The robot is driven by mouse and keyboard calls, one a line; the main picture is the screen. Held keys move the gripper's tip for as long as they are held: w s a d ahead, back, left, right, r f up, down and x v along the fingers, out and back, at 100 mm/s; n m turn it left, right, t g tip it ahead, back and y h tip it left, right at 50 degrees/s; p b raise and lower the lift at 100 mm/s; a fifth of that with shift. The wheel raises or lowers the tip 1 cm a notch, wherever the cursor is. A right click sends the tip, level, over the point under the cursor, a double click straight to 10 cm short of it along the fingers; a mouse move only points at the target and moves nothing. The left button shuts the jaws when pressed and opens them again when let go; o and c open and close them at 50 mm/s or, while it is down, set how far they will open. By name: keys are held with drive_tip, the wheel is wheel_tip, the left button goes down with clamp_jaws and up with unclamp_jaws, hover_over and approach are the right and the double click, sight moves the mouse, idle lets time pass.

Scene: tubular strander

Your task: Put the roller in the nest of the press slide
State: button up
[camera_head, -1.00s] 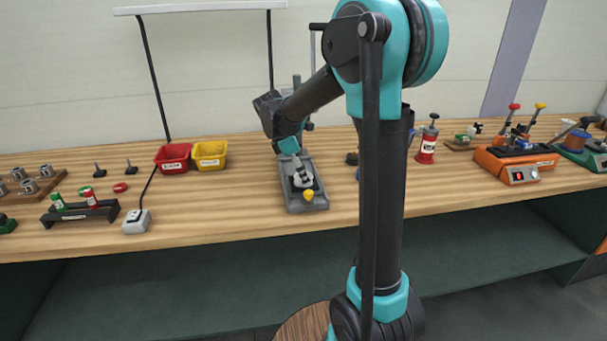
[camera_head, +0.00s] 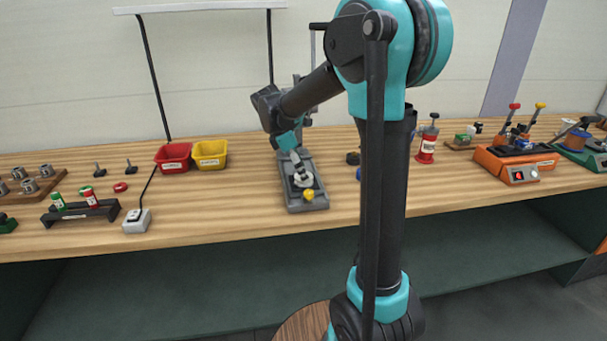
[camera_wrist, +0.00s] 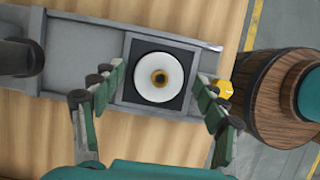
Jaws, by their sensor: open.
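The roller (camera_wrist: 158,78) is a white disc with a brass-rimmed centre hole, seen from above in the wrist view. It lies flat within the dark square nest (camera_wrist: 131,93) of the grey press slide. The press (camera_head: 294,207) stands on the bench in the head view, with the pale roller (camera_head: 303,181) on it. My gripper (camera_wrist: 157,86) is open, its two green-padded fingers on either side of the roller, apart from it in the picture. In the head view my gripper (camera_head: 300,164) is over the press. How deep the roller sits cannot be told.
A yellow knob (camera_head: 308,195) is at the press's front end. Red (camera_head: 173,165) and yellow (camera_head: 210,161) bins stand left of the press. An orange machine (camera_head: 518,168) is to the right. Bare bench lies on both sides of the press.

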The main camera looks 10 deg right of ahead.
drive_tip(key=v, duration=1)
drive_tip(key=shift+a+r, duration=0.2)
drive_tip(key=shift+r, duration=0.1)
idle(0.6)
